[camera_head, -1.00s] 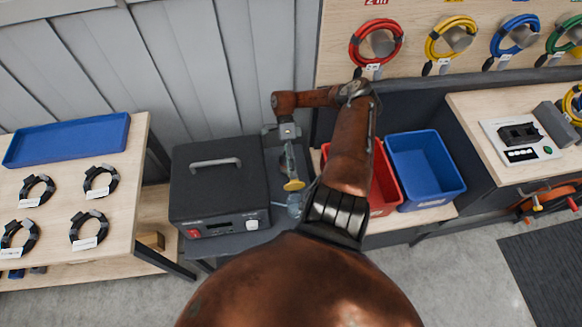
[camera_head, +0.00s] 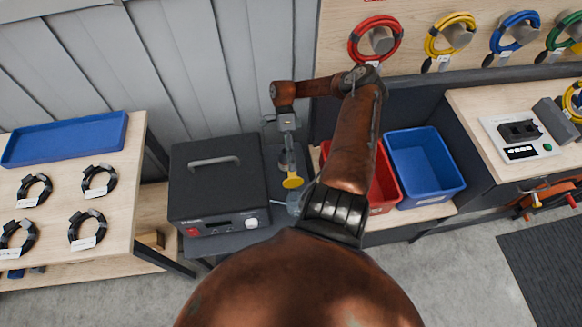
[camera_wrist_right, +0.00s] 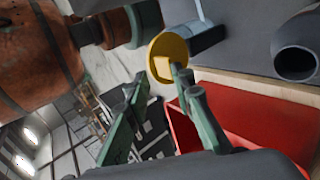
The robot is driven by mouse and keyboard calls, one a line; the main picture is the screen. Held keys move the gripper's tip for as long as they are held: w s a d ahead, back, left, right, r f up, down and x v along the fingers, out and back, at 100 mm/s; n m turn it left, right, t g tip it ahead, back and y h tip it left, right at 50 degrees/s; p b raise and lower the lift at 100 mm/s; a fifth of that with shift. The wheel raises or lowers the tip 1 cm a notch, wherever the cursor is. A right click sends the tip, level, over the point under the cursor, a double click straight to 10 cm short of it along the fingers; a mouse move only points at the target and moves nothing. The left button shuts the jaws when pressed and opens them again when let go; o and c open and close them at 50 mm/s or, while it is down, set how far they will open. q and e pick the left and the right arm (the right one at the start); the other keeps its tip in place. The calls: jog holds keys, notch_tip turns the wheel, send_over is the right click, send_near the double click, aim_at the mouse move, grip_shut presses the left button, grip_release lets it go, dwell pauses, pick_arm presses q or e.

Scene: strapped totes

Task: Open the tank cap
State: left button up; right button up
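The yellow tank cap (camera_head: 292,182) is round and sits at the right side of the black machine. In the right wrist view the cap (camera_wrist_right: 172,45) shows as a yellow disc with a raised square tab, against a blue-grey neck (camera_wrist_right: 207,40). My right gripper (camera_head: 289,170) hangs just behind the cap in the head view. In the wrist view its two green fingers (camera_wrist_right: 158,77) are apart, with the tips close to the cap's tab. The right fingertip overlaps the disc; I cannot tell whether it touches. My left gripper is in neither view.
The black machine (camera_head: 218,180) stands left of my right gripper. A red bin (camera_head: 384,190) and a blue bin (camera_head: 425,170) stand to the right. A table with a blue tray (camera_head: 65,138) and black cable loops is at left. My right arm hides part of the bench.

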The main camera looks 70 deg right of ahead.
notch_tip(320, 180, up, 6)
jog(key=shift+a+r, duration=0.15)
jog(key=shift+r, duration=0.1)
jog(key=shift+w, duration=0.15)
jog(key=shift+c, duration=0.4)
